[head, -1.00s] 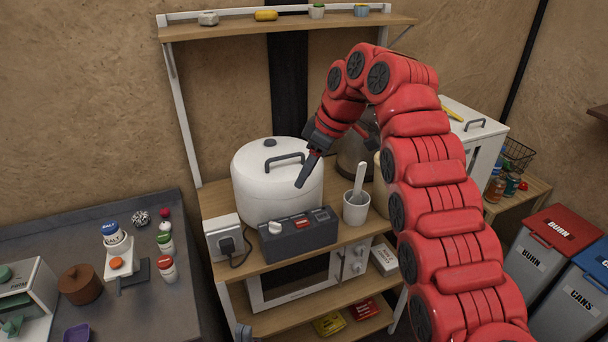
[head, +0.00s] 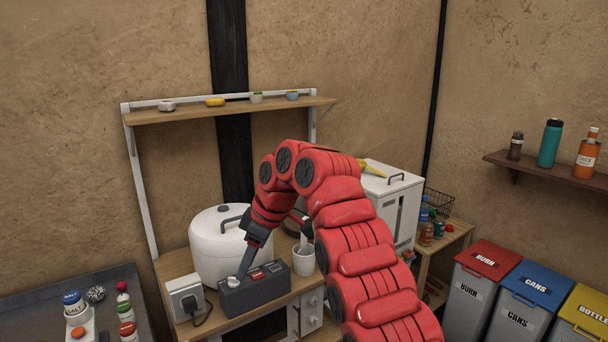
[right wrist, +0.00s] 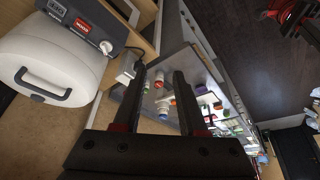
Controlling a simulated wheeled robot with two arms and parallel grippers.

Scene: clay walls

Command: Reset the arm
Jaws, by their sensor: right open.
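My right arm (head: 345,215) is red and segmented, and it arches up from the lower right in the head view. Its dark right gripper (head: 246,264) hangs down at the arm's far end, in front of the white pot (head: 205,250) and over the grey control box (head: 262,289). I cannot tell how far above the box it is. In the right wrist view the two dark fingers of the right gripper (right wrist: 160,85) stand apart with nothing between them. My left gripper is not in view.
A white cup (head: 303,262) with a utensil stands beside the control box. A white cabinet (head: 390,200) is behind the arm. A wall shelf (head: 225,112) is above. Bins, one with a red lid (head: 487,260), stand right. A grey counter (head: 100,275) with jars is left.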

